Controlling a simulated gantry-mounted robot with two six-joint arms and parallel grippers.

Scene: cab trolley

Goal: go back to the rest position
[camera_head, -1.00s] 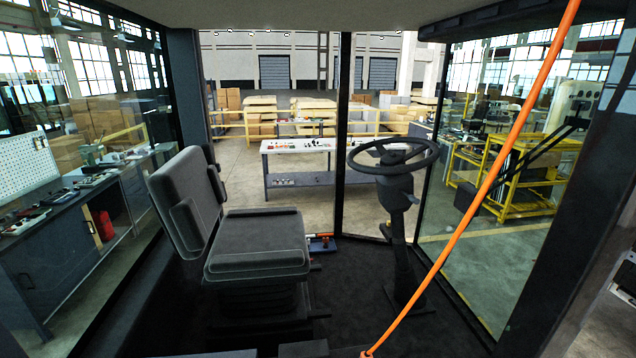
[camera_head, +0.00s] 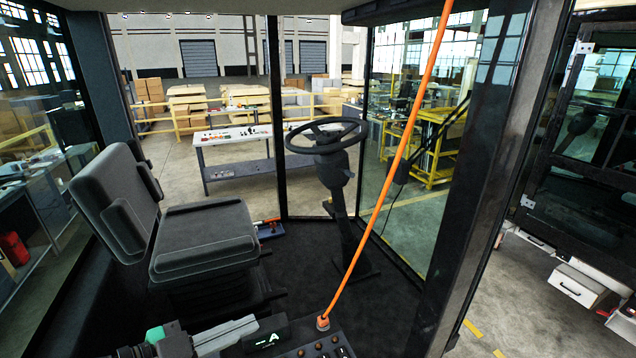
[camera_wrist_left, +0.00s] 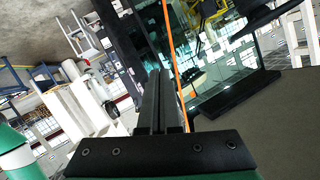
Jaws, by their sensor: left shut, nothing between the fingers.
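My left gripper (camera_head: 256,322) reaches in low at the bottom edge of the head view, left of the orange cable's lower end. Its fingers are shut and empty. In the left wrist view the two dark fingers (camera_wrist_left: 160,74) lie side by side, with the dark mount and green body below them. My right gripper shows in neither view.
An orange cable (camera_head: 388,185) runs from the roof down to a control panel (camera_head: 318,346). A seat (camera_head: 205,238) and a steering wheel (camera_head: 327,136) stand inside the cab. A dark pillar (camera_head: 485,170) stands at right. The floor (camera_head: 310,262) between seat and column is clear.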

